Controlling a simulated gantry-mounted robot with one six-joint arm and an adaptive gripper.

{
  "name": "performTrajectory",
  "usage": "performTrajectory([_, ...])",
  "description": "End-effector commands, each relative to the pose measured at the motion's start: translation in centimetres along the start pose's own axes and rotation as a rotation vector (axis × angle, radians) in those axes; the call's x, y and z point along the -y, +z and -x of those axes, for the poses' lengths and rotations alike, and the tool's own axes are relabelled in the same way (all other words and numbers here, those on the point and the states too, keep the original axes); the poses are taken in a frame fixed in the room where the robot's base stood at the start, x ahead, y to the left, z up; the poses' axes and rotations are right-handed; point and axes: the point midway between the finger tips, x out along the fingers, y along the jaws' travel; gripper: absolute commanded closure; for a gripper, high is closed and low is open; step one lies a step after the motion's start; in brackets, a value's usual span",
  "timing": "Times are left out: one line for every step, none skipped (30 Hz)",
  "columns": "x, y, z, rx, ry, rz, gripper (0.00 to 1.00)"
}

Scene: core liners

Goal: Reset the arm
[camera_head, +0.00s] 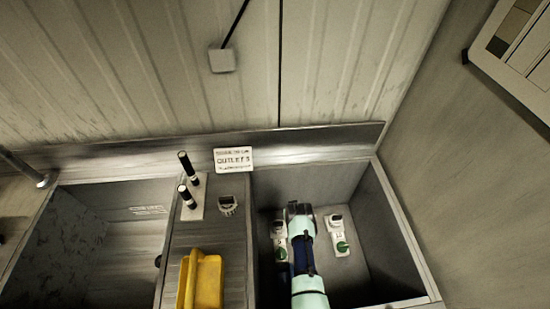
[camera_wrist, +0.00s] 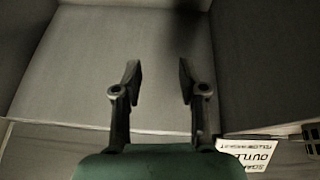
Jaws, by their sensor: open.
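In the wrist view my gripper (camera_wrist: 158,76) is open, with its two dark fingers apart and nothing between them. Beyond the fingertips is a bare grey basin surface. In the head view my mint-green arm reaches into the right-hand metal basin (camera_head: 376,222); the gripper itself cannot be made out there, hidden by the arm.
Two white fittings with green round parts stand in the right basin, one right of my arm (camera_head: 338,236) and one left (camera_head: 279,240). The left basin (camera_head: 130,235) looks empty.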

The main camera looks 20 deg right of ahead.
Motion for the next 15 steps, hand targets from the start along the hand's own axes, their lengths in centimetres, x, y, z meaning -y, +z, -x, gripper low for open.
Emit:
performTrajectory([0.0,0.0,0.0,0.0,0.0,0.0,0.58])
performTrajectory([0.0,0.0,0.0,0.0,0.0,0.0,0.58])
performTrajectory([0.0,0.0,0.0,0.0,0.0,0.0,0.58])
performTrajectory([0.0,0.0,0.0,0.0,0.0,0.0,0.58])
performTrajectory([0.0,-0.1,0.1,-0.002,0.0,0.001,0.58])
performTrajectory([0.3,-0.4,0.3,-0.011,-0.001,0.003,0.58])
performTrajectory([0.6,-0.7,0.7,-0.022,-0.002,0.006,0.58])
performTrajectory([1.1,-1.2,1.2,-0.037,-0.004,0.011,0.58])
performTrajectory([2.0,-2.0,2.3,-0.064,-0.007,0.018,0.58])
performTrajectory([2.8,-2.7,3.3,-0.09,-0.01,0.024,0.58])
performTrajectory([3.7,-3.4,4.5,-0.118,-0.015,0.032,0.58])
performTrajectory([5.0,-4.2,6.5,-0.159,-0.022,0.043,0.58])
performTrajectory([6.1,-4.8,8.1,-0.19,-0.029,0.049,0.58])
performTrajectory([7.2,-5.2,9.9,-0.223,-0.037,0.057,0.58])
performTrajectory([8.5,-5.6,12.4,-0.266,-0.048,0.066,0.58])
